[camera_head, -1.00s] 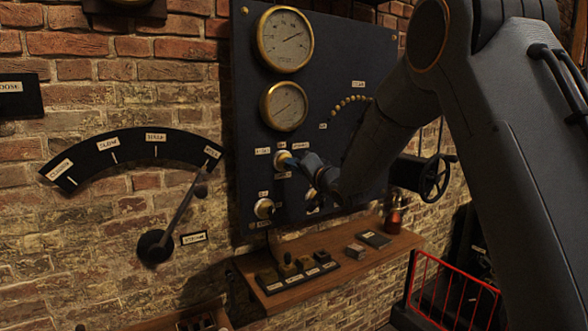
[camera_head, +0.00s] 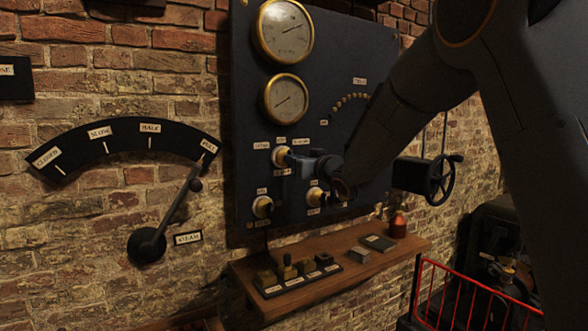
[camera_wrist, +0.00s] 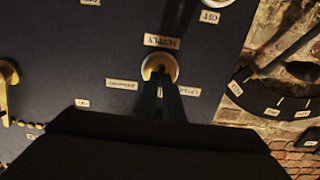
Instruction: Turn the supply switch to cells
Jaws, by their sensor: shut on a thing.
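Two more knobs (camera_head: 262,207) sit just below on the panel. A handwheel (camera_head: 440,180) juts out at the right. A wooden shelf (camera_head: 345,262) with small items runs underneath. The steam lever (camera_head: 180,210) on the brick wall stands near FULL.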

